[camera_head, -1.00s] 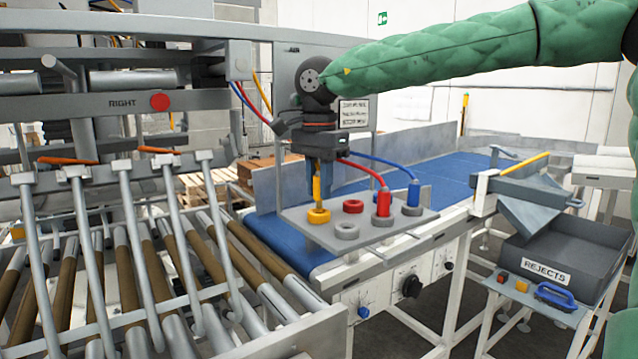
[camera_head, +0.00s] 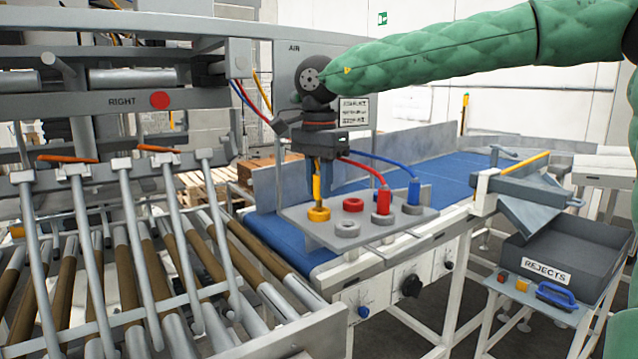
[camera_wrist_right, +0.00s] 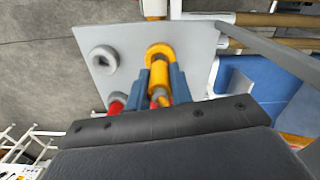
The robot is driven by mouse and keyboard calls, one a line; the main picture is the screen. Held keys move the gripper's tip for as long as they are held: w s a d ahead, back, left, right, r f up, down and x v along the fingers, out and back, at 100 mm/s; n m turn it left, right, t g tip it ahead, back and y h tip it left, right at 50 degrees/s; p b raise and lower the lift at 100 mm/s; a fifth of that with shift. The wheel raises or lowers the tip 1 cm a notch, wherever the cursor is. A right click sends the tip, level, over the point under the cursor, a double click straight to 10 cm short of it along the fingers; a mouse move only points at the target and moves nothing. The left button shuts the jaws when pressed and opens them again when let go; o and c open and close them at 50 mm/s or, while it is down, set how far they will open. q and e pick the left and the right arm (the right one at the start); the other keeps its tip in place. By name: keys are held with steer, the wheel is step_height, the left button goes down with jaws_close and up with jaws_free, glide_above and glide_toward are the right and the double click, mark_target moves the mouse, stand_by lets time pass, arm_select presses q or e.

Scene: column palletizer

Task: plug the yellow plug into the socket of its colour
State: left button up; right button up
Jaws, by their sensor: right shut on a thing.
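My right gripper (camera_head: 321,188) is shut on the yellow plug (camera_head: 317,182), which it holds upright. The plug's lower end meets the yellow ring-shaped socket (camera_head: 319,214) at the left of the grey panel (camera_head: 300,227). I cannot tell how deep the plug sits in it. In the right wrist view the yellow plug (camera_wrist_right: 159,73) is between the blue fingers, lined up with the yellow socket (camera_wrist_right: 159,50). My left gripper is not in view.
A red plug (camera_head: 383,200) and a blue plug (camera_head: 414,191) with hoses stand in grey sockets on the panel. A red socket (camera_head: 353,205) and a grey socket (camera_head: 347,229) are empty. A blue conveyor (camera_head: 440,175) lies behind.

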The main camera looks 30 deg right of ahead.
steer(key=shift+f+b, duration=0.85)
steer(key=shift+f, duration=0.25)
stand_by(1.7)
steer(key=o, duration=1)
steer(key=shift+r, duration=0.1)
steer(key=shift+w+r+b, duration=0.1)
steer(key=shift+r+b, duration=0.3)
steer(key=shift+r, duration=0.15)
step_height(320, 180, up, 3)
steer(key=shift+f+b, duration=0.1)
steer(key=shift+b, duration=0.45)
steer(key=s+d+r+b, duration=0.2)
steer(key=s+d+r, duration=0.4)
steer(key=s, duration=0.4)
steer(key=shift+r+b, duration=0.4)
steer(key=shift+r, duration=0.1)
steer(key=shift+s, duration=0.1)
